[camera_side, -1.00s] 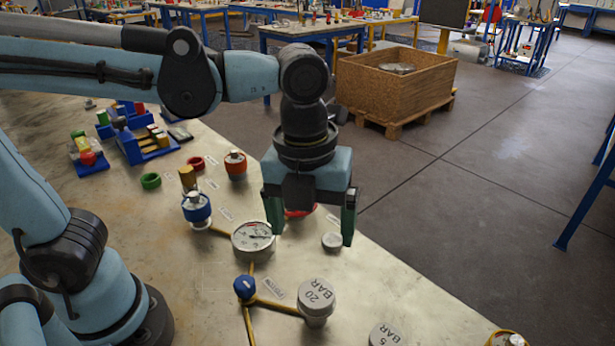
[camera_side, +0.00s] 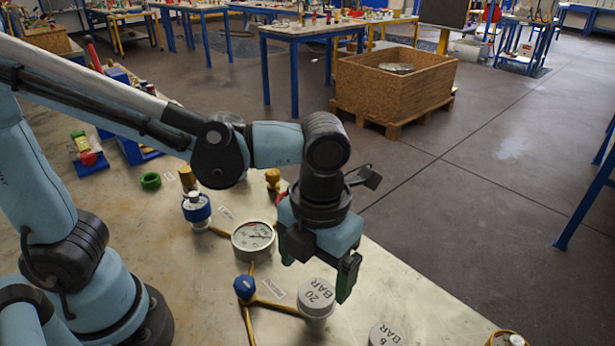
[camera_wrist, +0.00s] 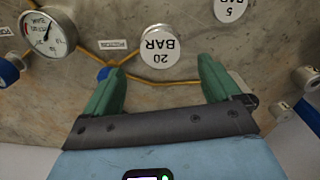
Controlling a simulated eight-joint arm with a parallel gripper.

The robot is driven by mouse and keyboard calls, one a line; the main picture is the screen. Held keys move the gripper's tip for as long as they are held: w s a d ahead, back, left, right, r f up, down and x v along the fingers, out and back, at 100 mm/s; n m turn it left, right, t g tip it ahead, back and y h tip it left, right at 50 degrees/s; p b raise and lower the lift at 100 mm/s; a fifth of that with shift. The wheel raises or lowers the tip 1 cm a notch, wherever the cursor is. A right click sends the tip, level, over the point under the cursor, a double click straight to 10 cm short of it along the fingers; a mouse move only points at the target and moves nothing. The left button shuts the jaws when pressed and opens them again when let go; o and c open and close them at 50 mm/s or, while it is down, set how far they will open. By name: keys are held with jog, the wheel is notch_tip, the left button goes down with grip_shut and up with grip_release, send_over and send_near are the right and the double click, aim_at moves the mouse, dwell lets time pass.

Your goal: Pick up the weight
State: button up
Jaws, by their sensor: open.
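A pale cylindrical weight marked 20 BAR (camera_side: 317,297) stands upright near the table's front right edge. A second one marked 5 BAR (camera_side: 386,335) is partly cut off at the bottom of the side view. My gripper (camera_side: 317,268) is open and empty, pointing down above and just behind the 20 BAR weight. In the wrist view the top of the 20 BAR weight (camera_wrist: 160,47) lies just beyond the gap between the green fingertips (camera_wrist: 161,67). The 5 BAR weight (camera_wrist: 230,8) is at the top edge there. The fingers appear apart from both weights.
A round pressure gauge (camera_side: 253,236) and a blue knob (camera_side: 245,287) with yellow pipes stand left of the weight. A blue-banded valve (camera_side: 197,207) is further back. A wooden crate (camera_side: 392,88) stands on the floor beyond the table.

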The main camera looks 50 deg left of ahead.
aim_at(317, 292)
jog(key=shift+w+f, duration=0.15)
jog(key=shift+f, duration=1.15)
jog(key=shift+w+f, duration=0.15)
jog(key=shift+f, duration=1.15)
jog(key=c, duration=1.5)
